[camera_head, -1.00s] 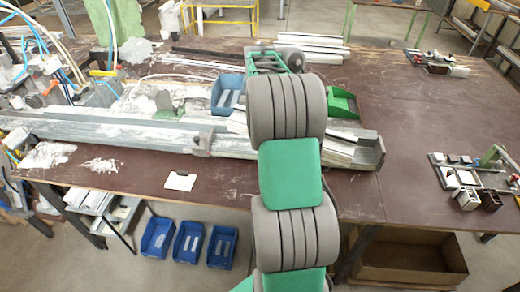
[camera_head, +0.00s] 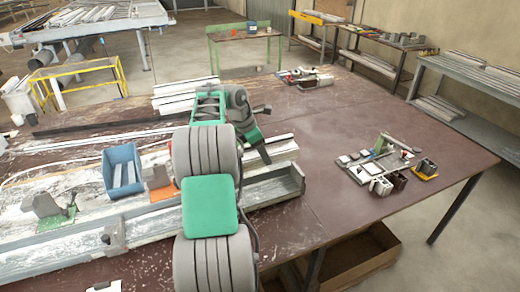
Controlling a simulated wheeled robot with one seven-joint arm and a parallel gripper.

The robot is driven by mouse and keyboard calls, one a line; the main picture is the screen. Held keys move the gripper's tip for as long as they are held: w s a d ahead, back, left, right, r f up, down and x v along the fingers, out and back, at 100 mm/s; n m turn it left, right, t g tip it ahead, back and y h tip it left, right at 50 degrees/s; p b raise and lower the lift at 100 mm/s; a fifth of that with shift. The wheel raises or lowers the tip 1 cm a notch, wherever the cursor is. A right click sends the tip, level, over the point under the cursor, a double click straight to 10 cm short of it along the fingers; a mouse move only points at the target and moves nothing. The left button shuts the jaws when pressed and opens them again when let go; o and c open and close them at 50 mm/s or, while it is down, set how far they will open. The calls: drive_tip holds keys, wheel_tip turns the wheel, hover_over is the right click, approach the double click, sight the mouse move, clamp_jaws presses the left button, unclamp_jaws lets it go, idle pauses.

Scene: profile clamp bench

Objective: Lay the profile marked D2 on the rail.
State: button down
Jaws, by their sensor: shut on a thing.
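My gripper (camera_head: 264,153) hangs at the end of my green and grey arm, low over the right end of the long metal rail (camera_head: 272,190). Its fingertips are small and partly hidden, and it looks shut on a pale profile (camera_head: 283,147) that lies lengthwise beneath it. I cannot make out where this profile touches the bench or the rail. No D2 mark is readable on any profile. My arm hides the middle of the rail.
A blue bin (camera_head: 122,170) with pale pieces stands behind the rail, with an orange block (camera_head: 160,184) nearby. A grey clamp (camera_head: 114,234) sits on the rail's front edge. White profiles (camera_head: 185,92) lie at the back. Fixtures (camera_head: 380,165) stand right; bare brown tabletop (camera_head: 325,125) lies between.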

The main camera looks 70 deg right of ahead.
wheel_tip(320, 180, down, 12)
drive_tip(key=b, duration=0.6)
drive_tip(key=shift+w+f+b, duration=0.15)
drive_tip(key=shift+f+b, duration=0.1)
drive_tip(key=shift+b, duration=0.1)
drive_tip(key=shift+f+b, duration=0.3)
drive_tip(key=shift+f, duration=1.95)
drive_tip(key=shift+f, duration=0.3)
drive_tip(key=c, duration=0.7)
unclamp_jaws()
drive_tip(key=o, duration=0.5)
drive_tip(key=shift+c, duration=0.2)
drive_tip(key=shift+a+f, duration=0.1)
drive_tip(key=shift+f, duration=0.05)
